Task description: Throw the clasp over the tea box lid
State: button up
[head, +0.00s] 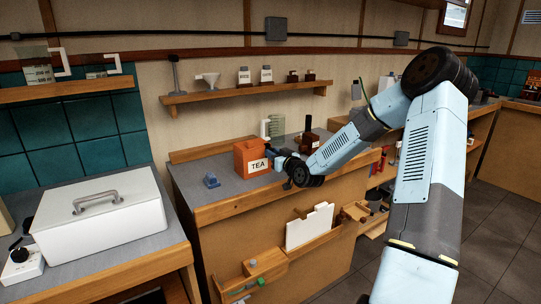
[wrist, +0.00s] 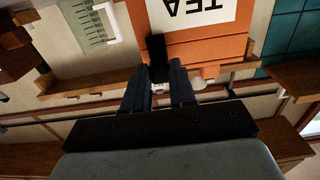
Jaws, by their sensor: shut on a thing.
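The orange tea box (head: 245,160) stands on the grey counter with its white TEA label toward the front right. In the wrist view the box (wrist: 250,14) shows upside down, with its lid (wrist: 215,50) at the lower side, apparently closed. A dark clasp (wrist: 157,48) lies against the box front beside the label and reaches between my fingers. My gripper (wrist: 161,84) is shut on the clasp's end, close to the box. In the head view my gripper (head: 276,160) is at the box's right front side; the clasp is too small to tell there.
A small blue object (head: 211,180) sits on the counter left of the box. A pale green and white item (head: 275,126) and a dark brown object (head: 308,139) stand behind and right. A wall shelf (head: 245,92) runs above. A white lidded case (head: 100,215) fills the left bench.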

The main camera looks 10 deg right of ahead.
jog(key=shift+w+a+r+g, duration=0.1)
jog(key=shift+w+r+g, duration=0.1)
jog(key=shift+g, duration=0.2)
grip_shut()
jog(key=o, duration=0.9)
grip_release()
jog(key=shift+s, duration=0.1)
jog(key=v, duration=1.3)
jog(key=shift+s, duration=0.35)
